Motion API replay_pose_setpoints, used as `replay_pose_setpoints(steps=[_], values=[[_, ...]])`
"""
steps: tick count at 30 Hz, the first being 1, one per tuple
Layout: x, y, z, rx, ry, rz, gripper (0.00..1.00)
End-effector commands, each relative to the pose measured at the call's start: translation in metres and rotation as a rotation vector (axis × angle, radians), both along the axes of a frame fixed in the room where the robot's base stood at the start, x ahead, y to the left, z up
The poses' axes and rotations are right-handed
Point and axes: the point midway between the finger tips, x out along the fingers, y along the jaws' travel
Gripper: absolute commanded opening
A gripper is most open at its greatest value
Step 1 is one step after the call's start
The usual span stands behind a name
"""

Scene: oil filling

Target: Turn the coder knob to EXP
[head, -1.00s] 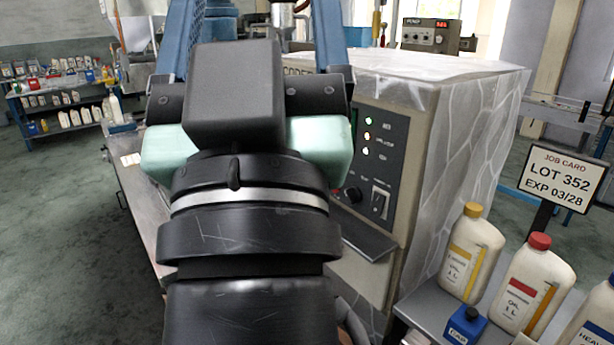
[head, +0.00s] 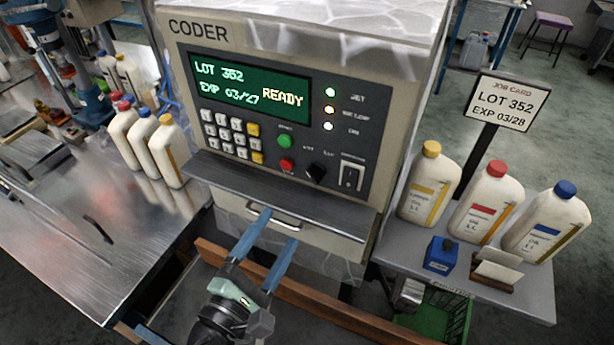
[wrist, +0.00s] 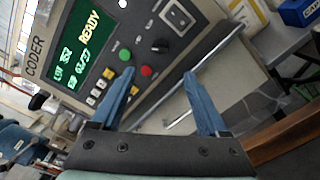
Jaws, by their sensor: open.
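The coder (head: 200,60) is a beige box with a dark control panel. Its green screen (head: 236,84) reads LOT 352, EXP 03/27 and READY. The black coder knob (head: 316,172) sits right of the red button and left of the rocker switch; it also shows in the wrist view (wrist: 160,46). I cannot tell clearly which label it points at. My gripper (head: 279,228) is open and empty, its two blue fingers apart, in front of and below the panel. In the wrist view my gripper (wrist: 159,75) has the knob beyond its fingertips, between them, not touching.
A job card (head: 501,101) reads LOT 352, EXP 03/28. Bottles with yellow, red and blue caps stand on the right shelf (head: 535,300) beside a blue box (head: 440,256). More bottles (head: 143,140) stand on the metal table (head: 110,235) at left. A grey ledge (head: 280,194) juts below the panel.

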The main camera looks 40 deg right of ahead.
Motion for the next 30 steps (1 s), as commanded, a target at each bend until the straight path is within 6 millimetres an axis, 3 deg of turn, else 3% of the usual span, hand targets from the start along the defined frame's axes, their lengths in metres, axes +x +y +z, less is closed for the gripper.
replay_pose_setpoints(steps=[18, 23, 30], values=[[0.055, -0.094, 0.002, 0.0, 0.0, -0.004, 0.78], [0.062, -0.107, 0.001, 0.001, -0.002, -0.004, 0.78], [0.064, -0.11, 0.0, 0.0, -0.002, 0.0, 0.78]])
